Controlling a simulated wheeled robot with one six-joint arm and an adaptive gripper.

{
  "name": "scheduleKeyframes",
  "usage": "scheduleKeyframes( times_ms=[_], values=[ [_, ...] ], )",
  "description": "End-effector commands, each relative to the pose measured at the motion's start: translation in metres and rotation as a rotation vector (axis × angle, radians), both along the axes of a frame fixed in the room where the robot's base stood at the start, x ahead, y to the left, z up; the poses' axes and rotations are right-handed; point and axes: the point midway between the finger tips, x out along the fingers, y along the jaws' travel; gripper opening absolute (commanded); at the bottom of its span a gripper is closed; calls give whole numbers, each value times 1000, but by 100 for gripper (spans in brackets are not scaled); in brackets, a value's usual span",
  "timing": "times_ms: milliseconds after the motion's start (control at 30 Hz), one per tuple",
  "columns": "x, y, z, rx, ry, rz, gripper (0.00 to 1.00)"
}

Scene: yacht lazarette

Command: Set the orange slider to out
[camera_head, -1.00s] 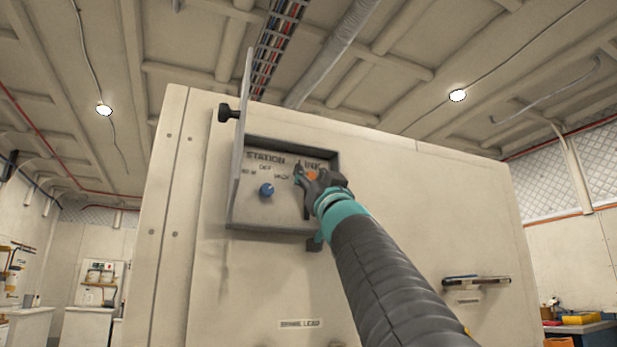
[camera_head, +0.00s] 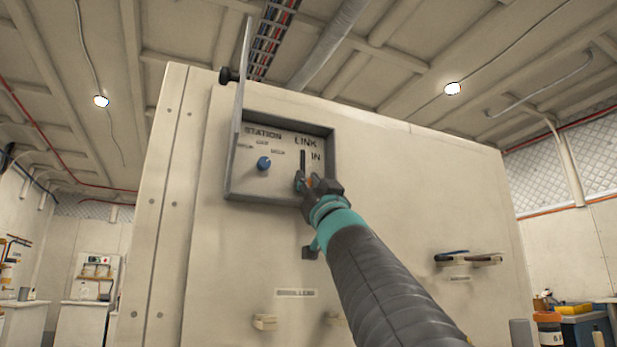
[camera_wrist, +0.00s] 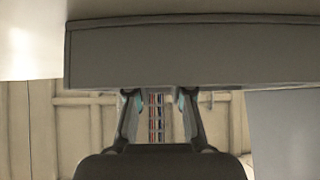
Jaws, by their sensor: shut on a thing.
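The control panel (camera_head: 232,178) is a recessed grey box on the cream cabinet, marked STATION and LINK. Under LINK, a dark vertical slot (camera_head: 303,158) shows, with IN beside its upper part. My gripper (camera_head: 308,183) is shut on the orange slider (camera_head: 310,182) at the slot's lower part; only a sliver of orange shows between the dark fingers. The lower slot end and any OUT label are hidden behind my gripper. In the wrist view, the fingers (camera_wrist: 159,97) reach up behind a grey edge, which hides their tips and the slider.
A blue knob (camera_head: 264,163) sits left of the slot. The raised panel cover (camera_head: 240,80) stands open at the left. A handle (camera_head: 468,258) sticks out at the right of the cabinet (camera_head: 400,180).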

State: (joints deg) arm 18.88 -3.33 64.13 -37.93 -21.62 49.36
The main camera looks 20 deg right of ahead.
Motion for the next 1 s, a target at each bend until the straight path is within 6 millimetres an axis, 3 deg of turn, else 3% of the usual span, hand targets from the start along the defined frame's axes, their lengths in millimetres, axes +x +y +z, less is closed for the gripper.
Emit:
scheduleKeyframes(
  times_ms=[367, 400, 500, 1000],
  values=[
    [2, 0, -8, 1, 4, 0, 0],
    [2, 0, -8, 1, 4, 0, 26],
    [1, 0, -8, 1, 4, -1, 46],
    [-9, 0, -14, 0, 2, -1, 46]
  ],
)
